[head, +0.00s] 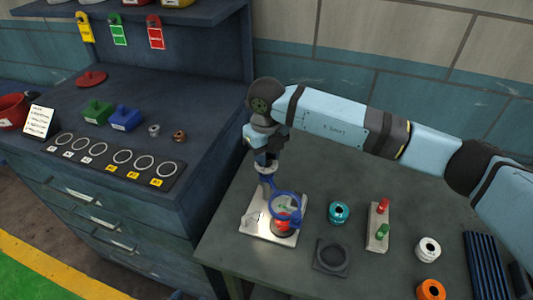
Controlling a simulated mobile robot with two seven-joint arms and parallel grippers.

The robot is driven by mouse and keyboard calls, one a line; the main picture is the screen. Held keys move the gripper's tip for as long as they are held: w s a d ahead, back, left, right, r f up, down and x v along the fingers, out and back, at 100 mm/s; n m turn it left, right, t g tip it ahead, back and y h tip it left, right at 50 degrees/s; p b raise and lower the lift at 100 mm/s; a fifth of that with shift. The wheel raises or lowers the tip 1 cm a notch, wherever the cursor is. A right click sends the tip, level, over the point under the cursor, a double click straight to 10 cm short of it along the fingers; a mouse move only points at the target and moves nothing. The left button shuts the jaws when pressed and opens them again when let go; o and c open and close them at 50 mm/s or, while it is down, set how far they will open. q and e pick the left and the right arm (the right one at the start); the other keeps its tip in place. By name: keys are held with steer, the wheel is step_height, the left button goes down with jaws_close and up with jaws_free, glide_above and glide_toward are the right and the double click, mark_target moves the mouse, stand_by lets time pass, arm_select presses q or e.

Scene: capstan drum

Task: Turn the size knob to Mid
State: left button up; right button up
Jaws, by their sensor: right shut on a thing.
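My right gripper (267,185) reaches down from above at the left rim of a blue ring (298,211). It is shut, and its fingertips meet the ring's upper left edge; the exact contact is too small to make out. The ring stands over a pale metal plate (257,228) on the grey table. A red part (283,222) shows through and below the ring, on a dark round base. A faint curved marking lies on the plate's left part. No knob lettering or Mid mark can be read. My left gripper is not in view.
A teal spool (339,212), a block with red and green pegs (378,228), a dark square tray (331,257), a white spool (428,249) and an orange spool (431,290) stand right of the plate. A blue cabinet (120,190) adjoins at left.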

steer(key=shift+f+n+b, duration=0.2)
steer(key=shift+n+b, duration=0.9)
steer(key=shift+b, duration=0.2)
steer(key=n+b, duration=0.2)
steer(key=shift+r+b, duration=0.1)
steer(key=shift+b, duration=0.2)
steer(key=shift+n+b, duration=0.4)
steer(key=shift+n, duration=0.2)
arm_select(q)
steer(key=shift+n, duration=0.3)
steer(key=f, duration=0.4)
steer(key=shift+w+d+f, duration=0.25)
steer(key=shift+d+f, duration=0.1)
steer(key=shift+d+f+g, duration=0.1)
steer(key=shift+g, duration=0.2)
arm_select(e)
steer(key=shift+r+n, duration=0.15)
steer(key=shift+n, duration=0.25)
steer(key=o, duration=0.9)
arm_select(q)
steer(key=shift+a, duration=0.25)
arm_select(e)
steer(key=shift+o, duration=0.2)
